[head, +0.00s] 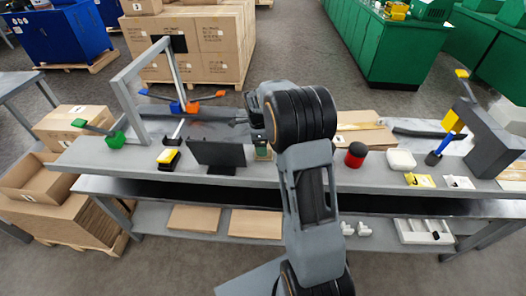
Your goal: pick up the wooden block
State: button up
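No wooden block can be made out with certainty. A small block-like thing (262,151), tan and dark green, stands on the grey workbench (300,178) just below my wrist and partly behind my arm. It is too small to tell whether it is the wooden block. My gripper (238,122) points left above the bench, up and left of that small thing and apart from it in the picture. Its fingers are small and dark, so I cannot tell whether they are open or shut. My arm hides the bench behind it.
A black monitor (217,154) and a yellow-black item (169,158) stand left of the small thing. A red-black jar (356,155) and a white box (401,159) stand right of my arm. A grey metal frame (128,100) rises at left. Brown boards (196,219) lie below.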

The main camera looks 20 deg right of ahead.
jog(key=shift+d+f, duration=0.1)
jog(key=shift+f, duration=1.05)
jog(key=shift+c, duration=0.2)
jog(key=c, duration=1)
jog(key=shift+r, duration=0.1)
